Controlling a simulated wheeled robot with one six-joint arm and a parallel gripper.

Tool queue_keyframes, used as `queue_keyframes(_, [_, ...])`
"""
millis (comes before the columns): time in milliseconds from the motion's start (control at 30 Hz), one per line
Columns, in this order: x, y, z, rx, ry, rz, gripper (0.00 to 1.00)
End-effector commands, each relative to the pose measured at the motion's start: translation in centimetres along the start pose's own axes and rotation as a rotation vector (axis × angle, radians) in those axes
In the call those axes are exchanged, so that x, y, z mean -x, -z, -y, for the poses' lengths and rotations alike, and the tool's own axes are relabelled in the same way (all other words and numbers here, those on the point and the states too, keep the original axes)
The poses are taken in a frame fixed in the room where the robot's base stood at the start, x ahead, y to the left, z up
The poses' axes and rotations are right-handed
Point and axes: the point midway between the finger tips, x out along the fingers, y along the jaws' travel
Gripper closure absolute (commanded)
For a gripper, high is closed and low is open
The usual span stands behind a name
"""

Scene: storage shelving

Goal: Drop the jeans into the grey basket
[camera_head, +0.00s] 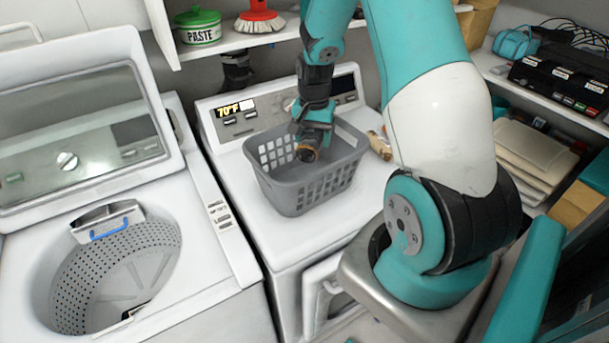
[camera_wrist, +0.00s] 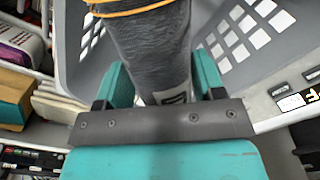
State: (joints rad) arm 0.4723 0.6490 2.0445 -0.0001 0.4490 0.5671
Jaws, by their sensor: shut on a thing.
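The grey basket (camera_head: 300,190) stands on top of the closed white machine and looks empty inside. It has slotted walls, and its grey walls also show in the wrist view (camera_wrist: 228,72). My gripper (camera_head: 311,132) points down over the basket's opening. Its teal fingers are shut on the jeans (camera_wrist: 148,45), a dark grey rolled bundle with orange stitching at the far end. In the head view the jeans (camera_head: 307,153) show only as a small brownish end below the fingers. I cannot tell whether the jeans touch the basket.
An open top-loading washer (camera_head: 120,260) with a perforated drum is on the left. A shelf above holds a green-lidded paste tub (camera_head: 198,30) and a red brush (camera_head: 259,17). A tan item (camera_head: 379,145) lies right of the basket. Shelving with folded cloths (camera_head: 535,150) is on the right.

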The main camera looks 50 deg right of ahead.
Motion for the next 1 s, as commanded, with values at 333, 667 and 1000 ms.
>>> queue_keyframes(333, [-0.9, 0.1, -0.1, -0.002, 0.001, -0.002, 0.73])
queue_keyframes(667, [-1.0, 0.1, -0.1, -0.001, 0.001, -0.001, 0.07])
queue_keyframes(1000, [1.3, 0.2, 0.0, -0.001, 0.004, -0.006, 0.07])
